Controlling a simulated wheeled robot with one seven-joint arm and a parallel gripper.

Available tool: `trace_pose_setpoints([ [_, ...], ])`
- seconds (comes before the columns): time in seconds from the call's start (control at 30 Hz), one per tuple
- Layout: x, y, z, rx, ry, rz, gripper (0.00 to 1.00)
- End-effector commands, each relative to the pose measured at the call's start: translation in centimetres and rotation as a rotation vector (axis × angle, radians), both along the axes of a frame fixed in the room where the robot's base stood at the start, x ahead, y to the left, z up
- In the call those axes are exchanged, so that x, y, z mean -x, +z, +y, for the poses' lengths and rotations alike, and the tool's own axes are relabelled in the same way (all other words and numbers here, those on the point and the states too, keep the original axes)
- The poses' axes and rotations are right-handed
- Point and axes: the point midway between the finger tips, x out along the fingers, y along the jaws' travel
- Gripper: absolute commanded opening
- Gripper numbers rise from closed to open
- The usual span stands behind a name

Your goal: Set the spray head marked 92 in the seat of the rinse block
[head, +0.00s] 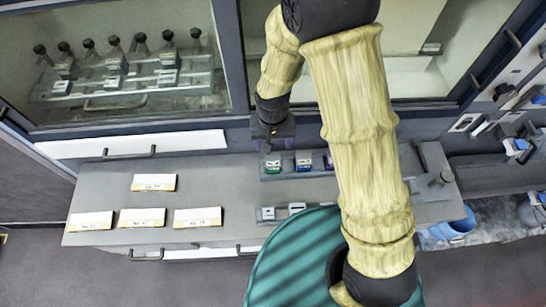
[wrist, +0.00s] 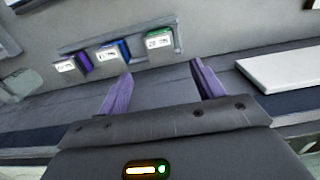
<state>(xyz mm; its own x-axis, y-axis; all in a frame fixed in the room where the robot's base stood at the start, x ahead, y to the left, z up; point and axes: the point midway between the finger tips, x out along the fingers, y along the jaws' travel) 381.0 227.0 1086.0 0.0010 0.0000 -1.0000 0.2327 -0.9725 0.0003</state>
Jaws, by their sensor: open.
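Three small spray heads with white labels sit in a grey rack (wrist: 133,62): a green one (wrist: 158,40), a blue one (wrist: 108,53) and a purple one (wrist: 70,65). In the head view the green (head: 273,167) and blue (head: 304,165) ones show in a row, and my arm partly hides the purple one. The label numbers are too small to read, so I cannot tell which is 92. My gripper (wrist: 162,76) is open and empty, its purple fingers apart. In the head view it hangs just behind the green one (head: 268,146). I cannot identify the rinse block surely.
A grey strip with white-labelled places (head: 281,213) lies in front of the rack, partly behind my arm. Several white cards (head: 141,217) lie on the left of the grey bench (head: 105,190). A glass-fronted cabinet (head: 130,70) with bottles stands behind. A grey post (head: 441,180) stands right.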

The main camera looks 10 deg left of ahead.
Motion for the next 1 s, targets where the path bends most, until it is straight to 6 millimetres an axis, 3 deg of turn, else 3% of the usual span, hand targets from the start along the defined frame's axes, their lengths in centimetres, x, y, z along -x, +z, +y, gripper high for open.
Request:
trace_pose_setpoints([
  [0.27, 0.0, -1.1, 0.0, 0.000, 0.000, 0.000, 0.67],
  [1.0, 0.0, -9.5, 0.0, 0.000, 0.001, 0.000, 0.67],
])
